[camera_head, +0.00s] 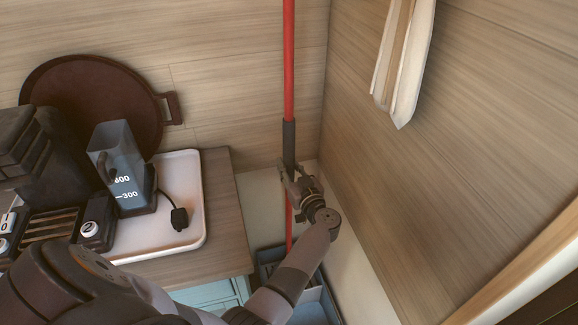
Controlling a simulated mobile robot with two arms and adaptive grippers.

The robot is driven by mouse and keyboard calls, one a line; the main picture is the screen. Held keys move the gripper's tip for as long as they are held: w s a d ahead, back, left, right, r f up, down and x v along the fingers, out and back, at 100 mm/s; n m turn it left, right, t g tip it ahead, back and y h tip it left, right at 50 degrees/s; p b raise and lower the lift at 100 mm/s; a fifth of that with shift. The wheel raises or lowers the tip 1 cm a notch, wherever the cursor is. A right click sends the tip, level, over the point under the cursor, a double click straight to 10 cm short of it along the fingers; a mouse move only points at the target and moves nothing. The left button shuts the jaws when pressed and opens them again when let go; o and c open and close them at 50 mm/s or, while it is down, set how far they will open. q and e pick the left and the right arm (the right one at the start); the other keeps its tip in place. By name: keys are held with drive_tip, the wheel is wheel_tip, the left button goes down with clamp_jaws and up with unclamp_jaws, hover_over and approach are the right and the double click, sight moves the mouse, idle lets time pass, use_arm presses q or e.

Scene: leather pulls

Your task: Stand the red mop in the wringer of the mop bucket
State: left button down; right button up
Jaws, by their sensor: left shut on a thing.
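The red mop (289,65) stands upright in the corner between two wood-panelled walls. Its red pole runs out of the top of the view and has a dark grey sleeve partway down. My left gripper (291,178) is shut on the pole near the lower end of this sleeve. The pole continues below the gripper, and its lower end is hidden behind my left arm. A blue-grey bucket (325,306) shows partly at the bottom, with a dark part near the pole. I cannot tell whether the mop head is in the wringer. My right gripper is not in view.
A wooden counter (229,215) on the left bears a white tray (191,190) with a clear measuring jug (117,160) and a dark appliance. A round brown pan (90,90) leans on the back wall. A pale cloth-like thing (405,60) hangs on the right wall.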

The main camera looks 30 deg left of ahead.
use_arm(q)
drive_tip(key=shift+f, duration=0.25)
drive_tip(key=c, duration=1.3)
unclamp_jaws()
drive_tip(key=shift+o, duration=0.4)
drive_tip(key=shift+f, duration=0.1)
drive_tip(key=o, duration=1.2)
drive_tip(key=shift+d, duration=0.1)
